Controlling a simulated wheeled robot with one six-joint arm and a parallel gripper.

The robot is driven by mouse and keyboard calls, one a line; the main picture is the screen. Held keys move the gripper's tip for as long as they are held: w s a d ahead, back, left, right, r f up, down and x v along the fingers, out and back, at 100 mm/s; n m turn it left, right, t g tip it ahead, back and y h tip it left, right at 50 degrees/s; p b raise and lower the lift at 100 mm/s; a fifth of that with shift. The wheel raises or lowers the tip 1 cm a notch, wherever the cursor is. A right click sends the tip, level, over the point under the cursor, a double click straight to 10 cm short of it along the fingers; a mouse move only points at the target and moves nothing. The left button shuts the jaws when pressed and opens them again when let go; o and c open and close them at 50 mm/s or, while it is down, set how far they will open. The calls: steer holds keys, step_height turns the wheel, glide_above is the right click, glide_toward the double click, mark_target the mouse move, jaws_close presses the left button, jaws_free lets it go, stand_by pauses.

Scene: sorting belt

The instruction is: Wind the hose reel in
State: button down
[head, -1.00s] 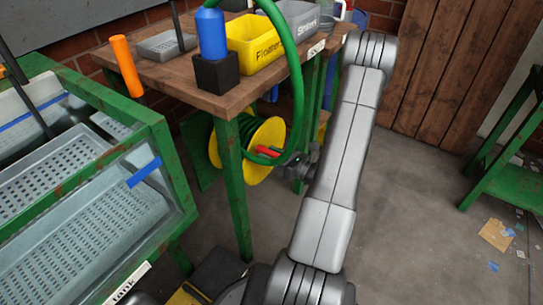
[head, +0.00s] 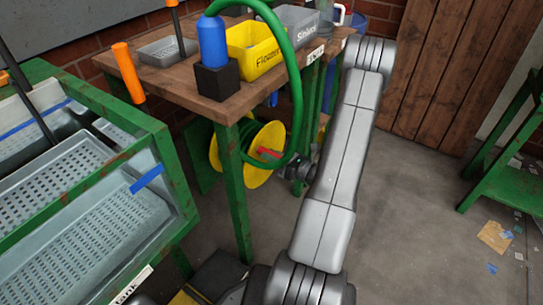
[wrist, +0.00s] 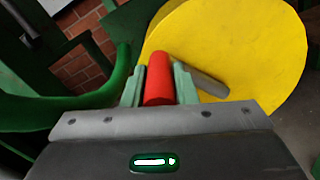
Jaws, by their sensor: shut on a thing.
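The hose reel is a yellow drum (head: 259,168) under the workbench, with green hose (head: 297,100) looping up from it over the bench's front edge. In the wrist view the reel's yellow disc (wrist: 255,40) fills the upper right. A red handle (wrist: 158,80) stands out in front of it, with a grey bar (wrist: 207,84) beside it. My gripper (wrist: 158,88) is shut on the red handle, one pale green finger on each side. In the head view my gripper (head: 283,160) is small and partly hidden by the hose, beside the drum.
A green-framed tank (head: 165,165) is at left.

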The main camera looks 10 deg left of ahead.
steer(key=shift+w+d+r+m+p, duration=0.2)
steer(key=shift+w+r+m+p, duration=0.45)
steer(key=shift+p, duration=0.35)
steer(key=w+d+f+m+p, duration=0.1)
steer(key=w+d+f+m, duration=0.1)
steer(key=w+m, duration=0.5)
steer(key=w+d+f+m+p, duration=0.2)
steer(key=w+d+f+m, duration=0.1)
steer(key=w+m, duration=0.4)
steer(key=shift+d+f+m, duration=0.15)
steer(key=shift+f+m, duration=0.3)
steer(key=shift+f, duration=0.4)
steer(key=shift+w, duration=0.1)
steer(key=c, duration=1.3)
jaws_free()
steer(key=shift+o, duration=0.7)
